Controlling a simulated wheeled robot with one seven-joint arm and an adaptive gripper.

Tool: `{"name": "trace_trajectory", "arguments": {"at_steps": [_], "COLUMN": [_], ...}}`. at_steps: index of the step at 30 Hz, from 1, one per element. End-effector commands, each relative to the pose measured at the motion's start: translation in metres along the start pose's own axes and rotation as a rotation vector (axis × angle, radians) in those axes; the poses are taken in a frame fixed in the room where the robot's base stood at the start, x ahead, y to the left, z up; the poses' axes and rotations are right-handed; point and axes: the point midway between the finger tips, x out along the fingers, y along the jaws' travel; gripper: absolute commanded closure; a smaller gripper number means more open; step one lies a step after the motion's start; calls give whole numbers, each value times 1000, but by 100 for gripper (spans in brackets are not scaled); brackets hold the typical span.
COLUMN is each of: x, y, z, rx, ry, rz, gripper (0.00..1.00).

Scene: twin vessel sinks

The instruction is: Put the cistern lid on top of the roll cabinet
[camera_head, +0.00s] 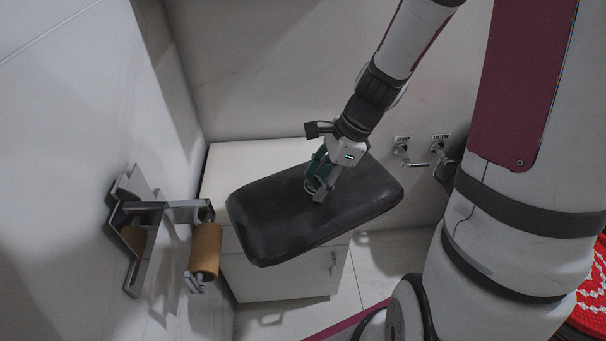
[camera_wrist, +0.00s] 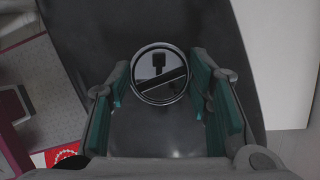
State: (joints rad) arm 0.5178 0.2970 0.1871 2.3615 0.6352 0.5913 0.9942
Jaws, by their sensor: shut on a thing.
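The cistern lid (camera_head: 270,220) is a dark, rounded slab, and its near surface fills much of the wrist view (camera_wrist: 90,30). My gripper (camera_head: 318,185) is shut on the round, shiny knob (camera_wrist: 160,62) in the middle of the lid, with a teal finger on each side. The white roll cabinet (camera_head: 280,282) stands against the back wall, with a small handle on its front. In the head view the lid overlaps the cabinet top and hides much of it. The lid looks held above it; the gap is hard to judge.
A wall-mounted holder (camera_head: 130,225) with a brown roll (camera_head: 205,252) juts out close to the left of the lid. Two small taps (camera_head: 405,157) are on the back wall to the right. Tiled floor (camera_head: 385,262) is open right of the cabinet. A red patterned thing (camera_head: 592,300) lies at far right.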

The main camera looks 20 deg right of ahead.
Motion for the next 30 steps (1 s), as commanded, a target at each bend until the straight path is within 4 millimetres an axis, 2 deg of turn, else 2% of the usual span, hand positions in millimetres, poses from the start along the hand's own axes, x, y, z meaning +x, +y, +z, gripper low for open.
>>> {"name": "trace_trajectory", "arguments": {"at_steps": [3, 9, 17, 24, 30], "x": [7, 13, 17, 46, 49], "y": [-23, -45, -57, -57, -57], "z": [10, 20, 26, 13, 13], "rx": [-4, -3, -2, 1, -1], "ry": [-1, -1, -1, -1, -1], "rz": [-1, -2, -2, 0, -2], "gripper": [100, 100, 100, 100, 100]}}
